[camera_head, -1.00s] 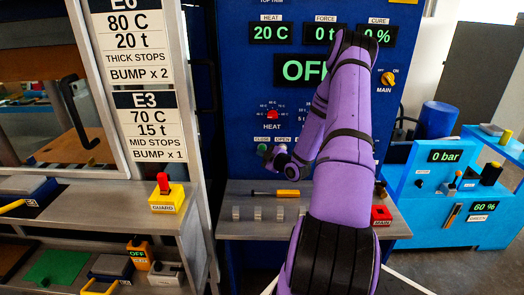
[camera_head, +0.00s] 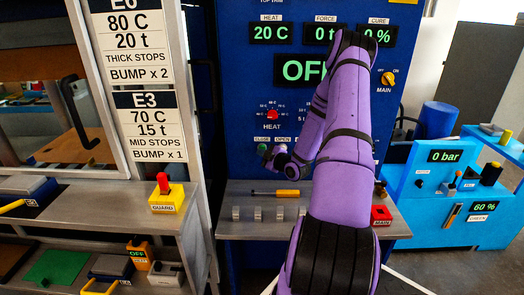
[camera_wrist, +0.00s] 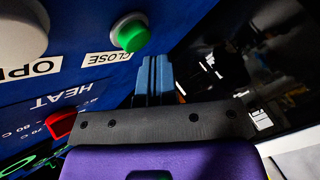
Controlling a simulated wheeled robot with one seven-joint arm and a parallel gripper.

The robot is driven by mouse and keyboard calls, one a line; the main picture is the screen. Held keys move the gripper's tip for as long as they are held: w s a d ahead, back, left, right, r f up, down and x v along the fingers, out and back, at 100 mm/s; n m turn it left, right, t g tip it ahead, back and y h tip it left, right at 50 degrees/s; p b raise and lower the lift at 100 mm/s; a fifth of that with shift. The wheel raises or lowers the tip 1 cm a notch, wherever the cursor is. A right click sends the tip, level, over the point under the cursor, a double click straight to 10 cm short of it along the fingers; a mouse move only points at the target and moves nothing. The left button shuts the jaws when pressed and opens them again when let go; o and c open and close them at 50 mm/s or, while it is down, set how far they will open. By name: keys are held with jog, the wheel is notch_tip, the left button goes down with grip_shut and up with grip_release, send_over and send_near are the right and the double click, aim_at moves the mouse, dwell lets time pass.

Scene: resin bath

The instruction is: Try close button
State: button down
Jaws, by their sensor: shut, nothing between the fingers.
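The green close button (camera_head: 262,147) is on the blue press panel, under a CLOSE label. In the wrist view the green button (camera_wrist: 132,35) stands out from the panel in a pale round collar, with the CLOSE label (camera_wrist: 106,58) beside it. My gripper (camera_wrist: 153,62) is shut and empty, its blue-grey fingers pointing toward the panel just right of and below the button. A small gap shows between fingertips and button in that view; depth is hard to judge. In the head view my gripper (camera_head: 268,158) is small and partly hidden by my wrist.
The red heat knob (camera_head: 272,115) is above the buttons in the head view. The large display (camera_head: 304,70) reads OFF. A shelf (camera_head: 235,229) with an orange-handled tool (camera_head: 288,192) lies below.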

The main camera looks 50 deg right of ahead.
jog(key=shift+w+d, duration=0.2)
jog(key=shift+d, duration=0.05)
jog(key=shift+w+d, duration=0.3)
jog(key=shift+d, duration=0.1)
dwell(0.9)
jog(key=shift+s+a, duration=0.1)
jog(key=shift+a, duration=0.05)
jog(key=shift+s+a, duration=0.5)
jog(key=shift+a, duration=0.1)
dwell(0.4)
jog(key=s+a, duration=0.3)
jog(key=shift+s+a, duration=0.1)
jog(key=shift+a, duration=0.3)
dwell(0.9)
